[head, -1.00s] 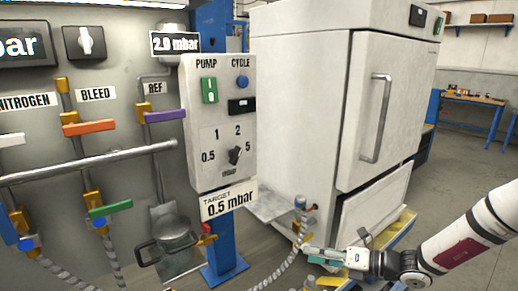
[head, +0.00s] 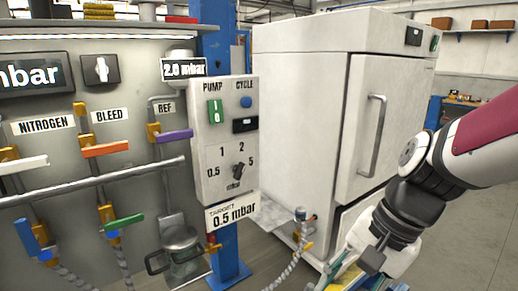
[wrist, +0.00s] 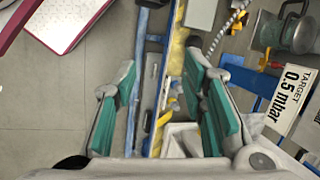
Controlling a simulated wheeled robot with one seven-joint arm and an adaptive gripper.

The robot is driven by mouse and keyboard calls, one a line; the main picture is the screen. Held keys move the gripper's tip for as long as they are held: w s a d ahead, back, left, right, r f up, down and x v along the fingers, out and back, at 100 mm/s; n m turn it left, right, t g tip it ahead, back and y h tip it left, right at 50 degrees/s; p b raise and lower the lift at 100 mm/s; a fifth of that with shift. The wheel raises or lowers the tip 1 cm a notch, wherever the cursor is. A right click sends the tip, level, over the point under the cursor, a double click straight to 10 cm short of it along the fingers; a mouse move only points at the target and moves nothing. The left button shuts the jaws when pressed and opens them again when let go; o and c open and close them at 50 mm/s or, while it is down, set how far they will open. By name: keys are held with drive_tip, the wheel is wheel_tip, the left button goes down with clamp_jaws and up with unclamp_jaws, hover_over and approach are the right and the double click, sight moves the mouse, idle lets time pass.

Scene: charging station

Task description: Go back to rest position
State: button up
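My gripper (wrist: 163,92) shows in the wrist view with its two green-padded fingers spread wide apart. Nothing is held between them; the floor and a blue and yellow structure show through the gap. In the head view my arm comes in from the right and bends down in front of the white cabinet. The gripper end there is low at the bottom edge and mostly cut off or hidden by the wrist.
The white cabinet (head: 300,130) stands behind my arm. Left of it are the pump control box (head: 224,140) and a valve panel with coloured handles and a braided hose (head: 285,272). A target sign (wrist: 292,98) is at right in the wrist view. Open floor (head: 470,220) lies at right.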

drive_tip(key=s+d+r+n+t+h+p, duration=0.2)
drive_tip(key=s+d+r+n+t+h, duration=0.1)
drive_tip(key=s+r+n, duration=0.5)
drive_tip(key=s+d+h, duration=0.1)
drive_tip(key=s+d, duration=0.1)
drive_tip(key=shift+s+d+r+n+t, duration=0.15)
drive_tip(key=shift+d+r+n+t, duration=0.15)
drive_tip(key=shift+d+t, duration=0.1)
drive_tip(key=shift+c, duration=0.6)
drive_tip(key=shift+a, duration=0.15)
